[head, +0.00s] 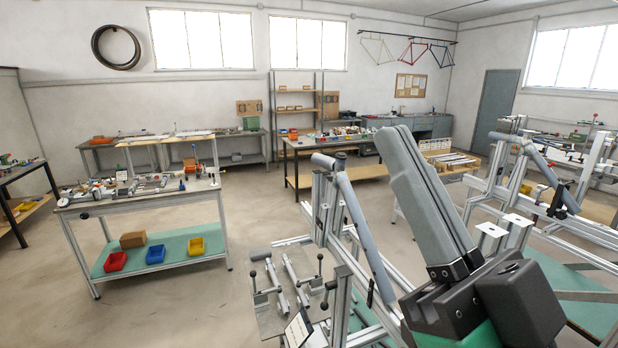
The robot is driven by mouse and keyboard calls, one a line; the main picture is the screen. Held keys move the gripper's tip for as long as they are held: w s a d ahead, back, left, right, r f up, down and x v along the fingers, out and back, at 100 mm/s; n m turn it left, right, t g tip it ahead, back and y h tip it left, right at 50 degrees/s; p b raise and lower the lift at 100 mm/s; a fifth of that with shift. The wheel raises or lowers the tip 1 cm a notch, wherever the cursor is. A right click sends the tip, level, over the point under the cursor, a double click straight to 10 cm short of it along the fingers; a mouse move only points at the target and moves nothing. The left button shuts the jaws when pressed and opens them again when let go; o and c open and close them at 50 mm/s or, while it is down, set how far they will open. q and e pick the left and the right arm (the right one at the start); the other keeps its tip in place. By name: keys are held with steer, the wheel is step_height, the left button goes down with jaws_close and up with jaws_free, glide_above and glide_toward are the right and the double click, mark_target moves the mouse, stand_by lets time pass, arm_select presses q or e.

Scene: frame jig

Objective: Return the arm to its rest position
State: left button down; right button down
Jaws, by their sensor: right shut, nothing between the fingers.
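My right gripper (397,137) is large in the foreground, right of the middle. Its two long grey fingers lie together, shut and empty, and point up and a little left from a black body. The frame jig (320,210) of aluminium profiles stands just left of and partly behind the gripper. A grey tube assembly (358,225) is on the jig. The gripper appears apart from the tubes, though its body hides part of the jig's lower right. My left gripper is not in view.
A workbench (150,200) with tools and a lower shelf of coloured bins stands at the left. A second jig with a grey tube (548,165) stands at the right. A plate with clamps (285,285) sits low in front. Open floor (190,300) lies between bench and jig.

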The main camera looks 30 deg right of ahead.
step_height(320, 180, up, 19)
steer(key=p, duration=1.8)
steer(key=shift+f+m+p, duration=0.15)
steer(key=shift+m+p, duration=0.2)
steer(key=shift+m, duration=0.05)
steer(key=shift+d+f, duration=0.1)
